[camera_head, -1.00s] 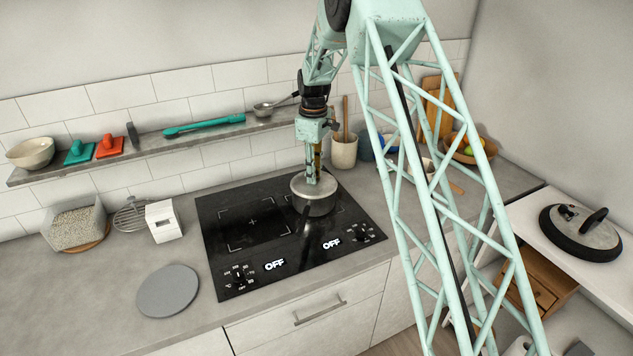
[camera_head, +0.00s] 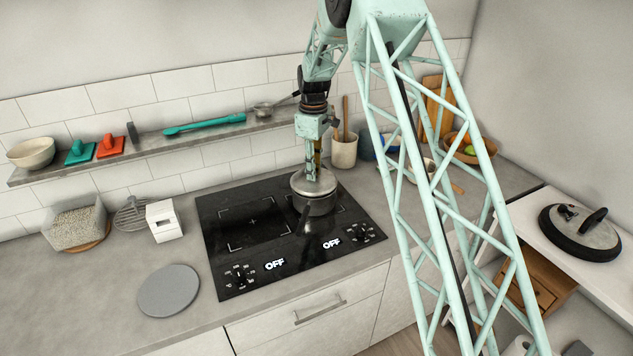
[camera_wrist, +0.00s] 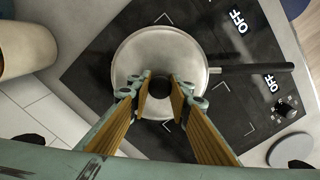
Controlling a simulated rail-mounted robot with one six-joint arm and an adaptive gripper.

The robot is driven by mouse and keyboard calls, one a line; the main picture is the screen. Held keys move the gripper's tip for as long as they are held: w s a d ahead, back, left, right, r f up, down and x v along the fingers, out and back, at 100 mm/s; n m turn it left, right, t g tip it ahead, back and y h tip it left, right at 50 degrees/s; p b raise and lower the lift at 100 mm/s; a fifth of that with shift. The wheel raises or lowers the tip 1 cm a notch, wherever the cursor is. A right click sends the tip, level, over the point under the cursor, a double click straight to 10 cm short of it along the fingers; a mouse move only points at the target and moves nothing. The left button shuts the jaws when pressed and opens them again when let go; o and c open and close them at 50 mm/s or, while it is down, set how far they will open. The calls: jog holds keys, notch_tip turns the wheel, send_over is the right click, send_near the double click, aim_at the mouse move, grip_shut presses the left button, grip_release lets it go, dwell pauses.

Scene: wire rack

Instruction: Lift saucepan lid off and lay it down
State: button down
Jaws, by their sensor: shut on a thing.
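The saucepan (camera_head: 318,206) stands on the back right part of the black cooktop, its dark handle pointing to the front. The round metal lid (camera_head: 300,184) is at the top of the pan; I cannot tell whether it rests on the rim or is slightly raised. In the wrist view the lid (camera_wrist: 135,62) fills the top middle, with the pan's long black handle (camera_wrist: 255,68) to the right. My gripper (camera_wrist: 160,92) points down over the lid, its two fingers shut on the dark knob (camera_wrist: 159,88) at the centre. The fingers partly hide the lid.
The cooktop (camera_head: 235,215) shows OFF twice. A flat grey disc (camera_head: 168,291) lies on the counter at the front left. A white box (camera_head: 164,221) stands left of the cooktop. A utensil crock (camera_head: 344,151) stands close behind the pan. Bare counter (camera_head: 110,275) lies at the left.

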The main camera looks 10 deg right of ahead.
jog(key=shift+r, duration=0.15)
jog(key=shift+r+p, duration=1.1)
jog(key=shift+r, duration=1.3)
jog(key=shift+s, duration=0.1)
jog(key=s+m+b, duration=0.1)
jog(key=m+b, duration=0.1)
jog(key=s+m+b, duration=0.1)
jog(key=shift+s+f, duration=0.25)
jog(key=shift+s, duration=0.05)
jog(key=s+f+m+b, duration=0.1)
jog(key=s+m+b, duration=0.7)
jog(key=s+m, duration=0.3)
jog(key=shift+f+b, duration=0.3)
jog(key=shift+b, duration=0.1)
jog(key=shift+a, duration=0.1)
